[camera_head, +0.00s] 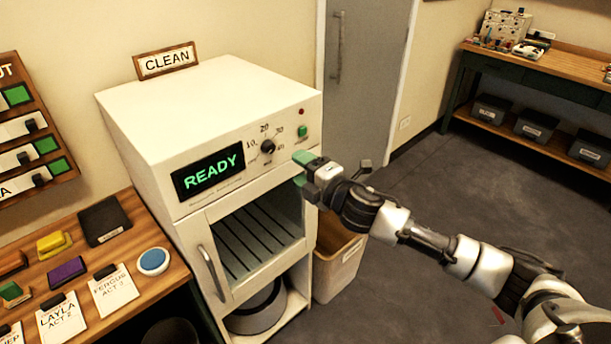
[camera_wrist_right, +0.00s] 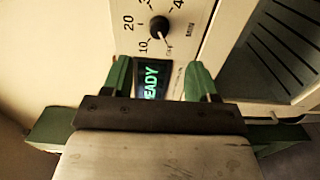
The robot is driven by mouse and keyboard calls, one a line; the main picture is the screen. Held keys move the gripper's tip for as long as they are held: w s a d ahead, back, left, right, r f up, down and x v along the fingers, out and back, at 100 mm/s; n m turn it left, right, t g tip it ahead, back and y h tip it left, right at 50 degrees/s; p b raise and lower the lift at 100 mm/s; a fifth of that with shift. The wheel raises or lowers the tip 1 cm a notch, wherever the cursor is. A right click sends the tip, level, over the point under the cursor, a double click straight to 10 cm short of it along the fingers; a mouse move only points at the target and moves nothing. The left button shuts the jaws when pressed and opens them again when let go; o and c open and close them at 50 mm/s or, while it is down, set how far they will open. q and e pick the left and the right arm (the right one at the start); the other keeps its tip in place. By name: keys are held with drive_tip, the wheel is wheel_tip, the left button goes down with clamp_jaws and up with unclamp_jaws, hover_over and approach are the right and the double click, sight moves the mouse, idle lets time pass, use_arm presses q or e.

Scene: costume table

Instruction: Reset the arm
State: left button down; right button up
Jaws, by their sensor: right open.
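My right arm comes in from the lower right in the head view. Its gripper (camera_head: 312,172) is in front of the white cleaning machine (camera_head: 215,90), near the right side of its control panel. In the right wrist view the two green fingers (camera_wrist_right: 159,78) are apart with nothing between them. Beyond them show the machine's dial (camera_wrist_right: 159,27) and its display (camera_wrist_right: 152,80), partly hidden by the gripper. In the head view the display (camera_head: 208,171) reads READY in green. My left gripper is not in view.
A wooden table (camera_head: 120,255) with cards and coloured blocks stands at the left. A bin (camera_head: 338,268) stands beside the machine, below my gripper. The machine's door handle (camera_head: 211,273) sticks out in front. Open floor (camera_head: 430,190) lies to the right, before a workbench (camera_head: 540,75).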

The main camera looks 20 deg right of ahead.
drive_tip(key=shift+s+d, duration=0.15)
drive_tip(key=shift+s, duration=0.35)
